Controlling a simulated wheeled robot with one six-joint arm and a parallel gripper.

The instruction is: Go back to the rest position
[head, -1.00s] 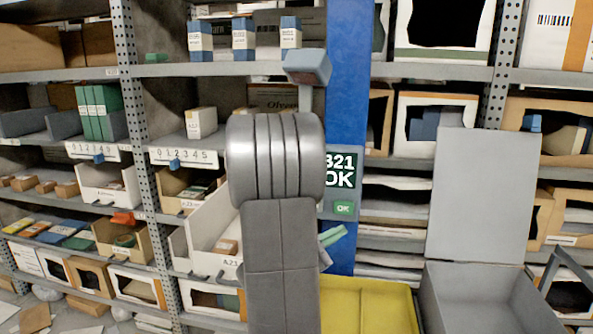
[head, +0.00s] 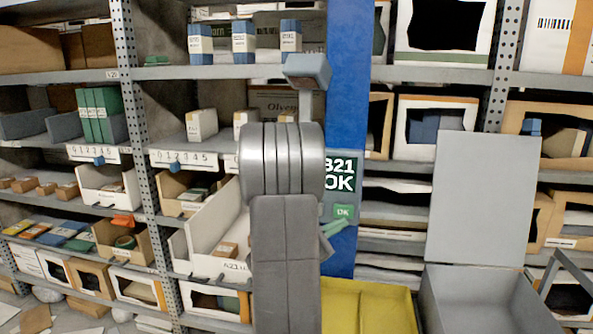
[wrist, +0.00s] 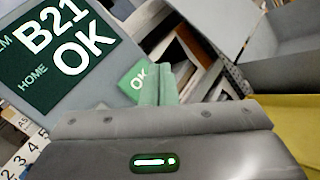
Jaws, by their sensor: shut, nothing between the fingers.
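My gripper (wrist: 159,85) shows in the wrist view as green fingers, closed together with nothing between them. In the head view its fingers (head: 331,238) stick out to the right from behind my arm. A panel with a dark green display (wrist: 68,50) reading "B21 OK" and "HOME" stands in front of it. The display also shows in the head view (head: 340,174), partly hidden by my arm. A green OK button (wrist: 136,77) lies just behind the fingertips in the wrist view. I cannot tell whether they touch it.
Shelves with boxes and bins fill the background, with a white bin (head: 197,252) left of my arm. A yellow tray (head: 372,305) lies below right, beside a grey open box (head: 480,296) with its lid raised. A blue post (head: 346,90) stands behind the panel.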

